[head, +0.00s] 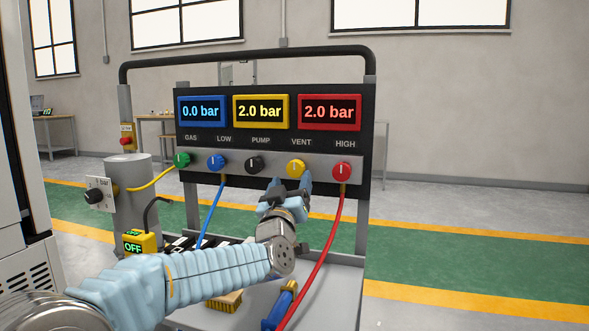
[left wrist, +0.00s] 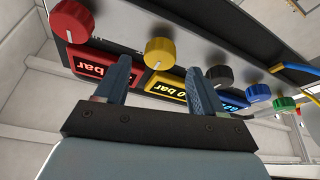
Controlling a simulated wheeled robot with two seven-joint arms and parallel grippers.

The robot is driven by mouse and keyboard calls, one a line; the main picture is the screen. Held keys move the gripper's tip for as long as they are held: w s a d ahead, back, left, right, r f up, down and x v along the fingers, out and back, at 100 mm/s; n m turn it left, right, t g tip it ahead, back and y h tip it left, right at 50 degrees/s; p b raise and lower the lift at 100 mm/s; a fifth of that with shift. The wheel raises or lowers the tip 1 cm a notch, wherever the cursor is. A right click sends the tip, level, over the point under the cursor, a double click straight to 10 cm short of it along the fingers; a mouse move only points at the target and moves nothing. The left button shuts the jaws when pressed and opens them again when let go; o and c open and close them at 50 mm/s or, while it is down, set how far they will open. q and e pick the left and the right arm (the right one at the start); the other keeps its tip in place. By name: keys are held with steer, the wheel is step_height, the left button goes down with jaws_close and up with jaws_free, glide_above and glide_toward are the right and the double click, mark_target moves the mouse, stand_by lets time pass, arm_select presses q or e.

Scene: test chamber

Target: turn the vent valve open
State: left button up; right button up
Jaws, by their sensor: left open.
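The vent valve is a yellow knob (head: 296,168) under the label VENT on the panel, between the black PUMP knob and the red HIGH knob. Its pale mark looks roughly upright. My left gripper (head: 291,183) is open just below and in front of it. In the left wrist view, which shows the panel upside down, the yellow knob (left wrist: 159,53) lies beyond the gap between the two open fingers (left wrist: 159,68). It looks lined up with the gap, and no finger visibly grips it. My right gripper is in neither view.
The neighbouring black knob (head: 254,164) and red knob (head: 341,171) sit close on either side. The blue display (head: 202,111) reads 0.0 bar; the yellow display (head: 261,111) and red display (head: 330,112) read 2.0 bar. A red hose (head: 331,238) hangs right of my gripper.

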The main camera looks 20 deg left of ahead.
mark_target(294, 171)
arm_select(q)
steer(key=shift+p+x, duration=0.4)
steer(key=shift+x, duration=1.95)
steer(key=shift+c, duration=0.5)
steer(key=c, duration=1)
